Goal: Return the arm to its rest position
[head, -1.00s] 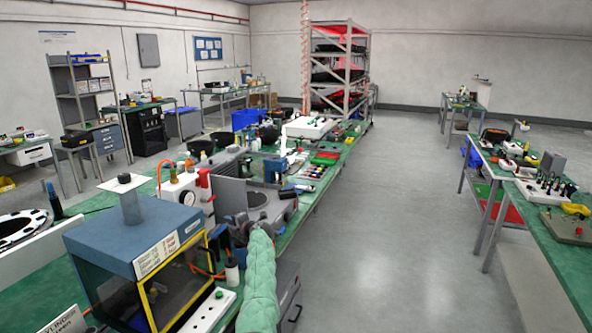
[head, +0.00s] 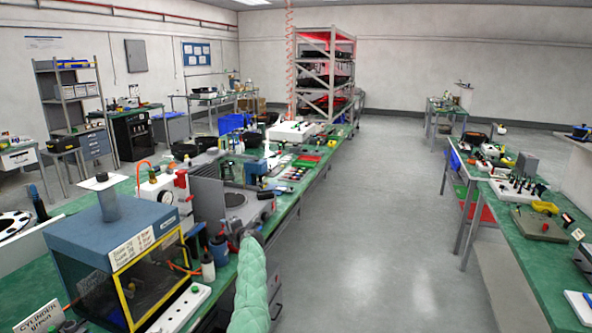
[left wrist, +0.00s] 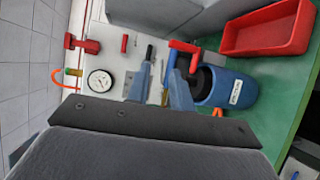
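My left arm (head: 250,285), in a padded green sleeve, reaches up from the bottom of the head view along the right edge of the long green bench. Its gripper is at the sleeve's far end, small and partly hidden against the bench clutter. In the left wrist view the two blue-grey fingers of my left gripper (left wrist: 160,65) stand apart with nothing between them. Beyond them are a pressure gauge (left wrist: 100,81) on a white panel, a red handle (left wrist: 184,46) and a blue cylinder (left wrist: 228,87). I cannot tell whether the right finger touches any of these. My right gripper is not in view.
A blue-topped enclosure with yellow edges (head: 110,230) stands on the bench left of my arm. The wrist view shows a red tray (left wrist: 265,28). A metal rack (head: 325,70) stands at the far end. A second bench (head: 515,235) is on the right, with clear floor (head: 380,240) between.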

